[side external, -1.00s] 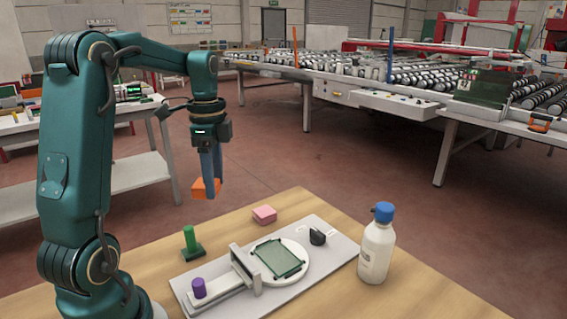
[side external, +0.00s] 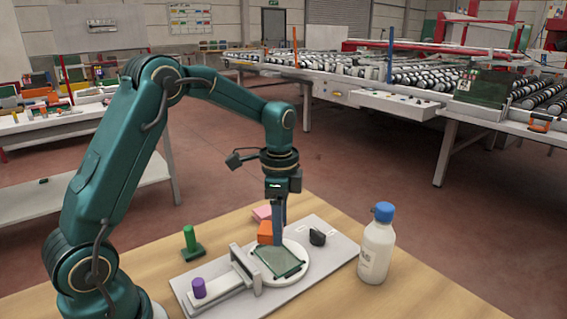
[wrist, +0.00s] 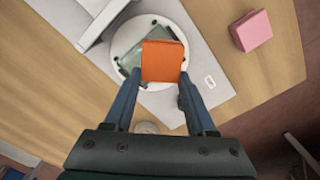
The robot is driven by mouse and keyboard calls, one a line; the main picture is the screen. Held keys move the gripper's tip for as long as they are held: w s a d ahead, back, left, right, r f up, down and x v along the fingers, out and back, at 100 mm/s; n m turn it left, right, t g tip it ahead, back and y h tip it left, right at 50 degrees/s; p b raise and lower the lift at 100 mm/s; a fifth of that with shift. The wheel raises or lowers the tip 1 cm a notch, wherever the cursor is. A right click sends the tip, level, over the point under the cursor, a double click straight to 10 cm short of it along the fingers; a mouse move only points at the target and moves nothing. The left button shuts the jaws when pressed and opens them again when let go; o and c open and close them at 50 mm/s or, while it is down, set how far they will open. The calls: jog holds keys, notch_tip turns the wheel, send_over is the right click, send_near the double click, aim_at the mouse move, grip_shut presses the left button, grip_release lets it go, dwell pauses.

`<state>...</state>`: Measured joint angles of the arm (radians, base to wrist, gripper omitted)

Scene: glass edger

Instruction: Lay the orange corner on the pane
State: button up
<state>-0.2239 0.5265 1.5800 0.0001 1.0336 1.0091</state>
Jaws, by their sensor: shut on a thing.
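The orange corner (side external: 265,232) is held by my gripper (side external: 277,242), low over the back edge of the glass pane (side external: 280,262). In the wrist view the orange corner (wrist: 162,61) sits between the fingertips of my gripper (wrist: 157,82) and hides part of the pane (wrist: 131,57). The pane is greenish with dark corner pieces and lies on a round white turntable (side external: 301,279). I cannot tell whether the orange corner touches the pane.
A grey base plate (side external: 335,243) carries the turntable, a clamp with a purple knob (side external: 198,287) and a black knob (side external: 317,237). A pink block (side external: 261,213) lies behind, a green peg (side external: 190,238) stands left, and a blue-capped bottle (side external: 376,250) right.

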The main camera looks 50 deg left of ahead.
jog(key=shift+f, duration=1.4)
jog(key=shift+f, duration=0.15)
jog(key=o, duration=1.3)
